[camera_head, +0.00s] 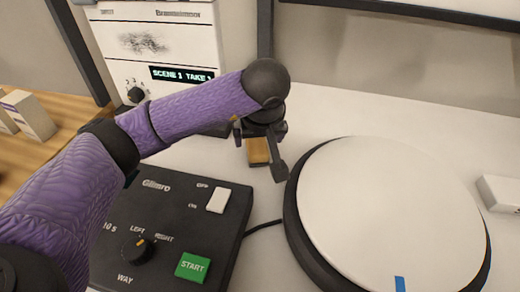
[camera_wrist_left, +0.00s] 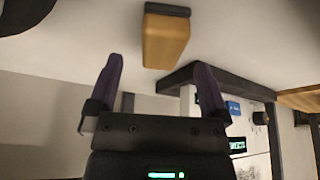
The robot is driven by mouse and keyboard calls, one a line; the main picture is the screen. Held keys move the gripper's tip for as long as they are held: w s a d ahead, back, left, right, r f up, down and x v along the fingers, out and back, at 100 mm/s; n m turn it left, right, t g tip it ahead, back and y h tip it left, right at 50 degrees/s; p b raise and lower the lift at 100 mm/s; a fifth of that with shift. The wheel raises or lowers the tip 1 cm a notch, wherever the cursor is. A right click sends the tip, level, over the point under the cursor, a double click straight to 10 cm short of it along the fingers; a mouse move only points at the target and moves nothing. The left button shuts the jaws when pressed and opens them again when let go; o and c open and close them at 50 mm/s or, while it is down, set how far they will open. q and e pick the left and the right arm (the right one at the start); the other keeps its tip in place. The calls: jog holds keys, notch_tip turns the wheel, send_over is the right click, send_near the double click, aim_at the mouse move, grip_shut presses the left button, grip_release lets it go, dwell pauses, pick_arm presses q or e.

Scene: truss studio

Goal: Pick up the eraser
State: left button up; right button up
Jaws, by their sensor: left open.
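The eraser is a wooden block with a dark strip along one edge; it lies on the white table and shows in the head view (camera_head: 259,148) and at the top of the left wrist view (camera_wrist_left: 166,40). My left gripper (camera_wrist_left: 158,66) is open, with its two purple fingers apart and nothing between them. In the wrist view the eraser is beyond the fingertips, roughly in line with the gap. In the head view the gripper (camera_head: 260,156) partly covers the eraser from above. My right gripper is not in view.
A turntable with a white top (camera_head: 385,215) stands close right of the eraser. A black control box (camera_head: 165,215) with a green button is in front left. A white device with a lit display (camera_head: 150,45) stands behind. A white block (camera_head: 500,192) is at the far right.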

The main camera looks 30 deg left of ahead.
aim_at(257, 143)
pick_arm(q)
jog(key=b+x, duration=0.1)
jog(key=x, duration=0.3)
jog(key=shift+w+a+f+b, duration=0.1)
jog(key=shift+a+b, duration=0.05)
jog(key=shift+b, duration=0.15)
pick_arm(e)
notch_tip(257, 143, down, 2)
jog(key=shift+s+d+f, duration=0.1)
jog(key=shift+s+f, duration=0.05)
